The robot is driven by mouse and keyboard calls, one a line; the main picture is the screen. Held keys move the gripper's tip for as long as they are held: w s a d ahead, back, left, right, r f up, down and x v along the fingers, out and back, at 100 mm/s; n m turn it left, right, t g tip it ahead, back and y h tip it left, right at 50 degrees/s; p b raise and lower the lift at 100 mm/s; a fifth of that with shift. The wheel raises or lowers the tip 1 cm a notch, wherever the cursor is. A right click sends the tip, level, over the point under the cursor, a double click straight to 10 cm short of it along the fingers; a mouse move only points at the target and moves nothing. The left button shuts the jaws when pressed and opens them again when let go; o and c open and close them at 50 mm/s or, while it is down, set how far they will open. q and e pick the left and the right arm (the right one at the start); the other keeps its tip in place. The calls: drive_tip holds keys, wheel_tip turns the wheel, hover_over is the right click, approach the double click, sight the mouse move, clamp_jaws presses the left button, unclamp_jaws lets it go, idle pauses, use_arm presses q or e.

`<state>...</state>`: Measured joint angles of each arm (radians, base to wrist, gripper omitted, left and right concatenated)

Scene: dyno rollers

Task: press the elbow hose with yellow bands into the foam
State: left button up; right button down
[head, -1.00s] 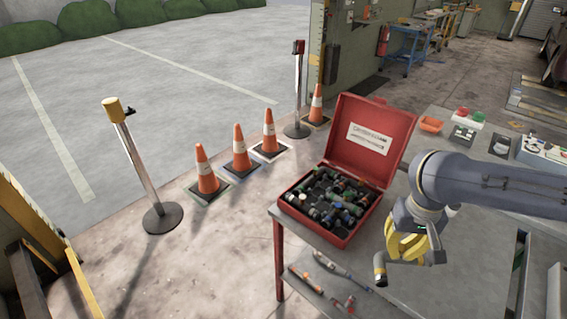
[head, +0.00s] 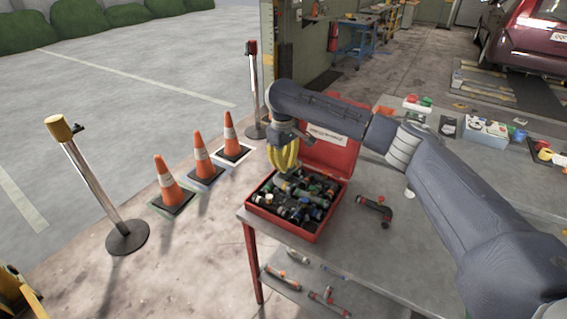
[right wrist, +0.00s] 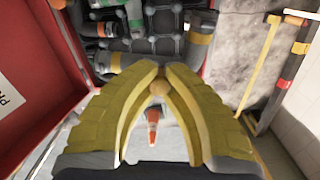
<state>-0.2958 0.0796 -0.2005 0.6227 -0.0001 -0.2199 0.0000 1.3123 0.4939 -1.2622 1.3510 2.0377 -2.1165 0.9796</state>
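My right gripper (head: 284,166) is over the left half of the open red case (head: 288,235), fingers pointing down. In the right wrist view its yellow fingers (right wrist: 160,72) come close together at the tips. A grey elbow hose with a yellow band (right wrist: 200,39) shows just beyond the right fingertip and seems to be in the grip. The fingers hide its middle, so its contact with the foam is not clear. Dark foam and several banded hoses fill the case. My left gripper is not in view.
A dark hose with red bands (head: 375,207) lies on the grey table (head: 405,250) right of the case. The case lid (head: 335,155) stands open behind my gripper. Orange cones (head: 202,160) stand on the floor to the left.

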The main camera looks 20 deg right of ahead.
drive_tip(key=shift+w+d+f+n, duration=0.15)
drive_tip(key=shift+w+f+n, duration=0.3)
drive_tip(key=shift+f, duration=0.85)
drive_tip(key=shift+w+d+f+n, duration=0.2)
drive_tip(key=shift+w+f, duration=0.5)
drive_tip(key=shift+f, duration=0.55)
drive_tip(key=shift+w+d+f+n, duration=0.15)
drive_tip(key=shift+w+f+n, duration=0.3)
drive_tip(key=shift+f, duration=0.85)
drive_tip(key=shift+w+f, duration=0.1)
drive_tip(key=shift+f, duration=1.35)
drive_tip(key=c, duration=1.5)
unclamp_jaws()
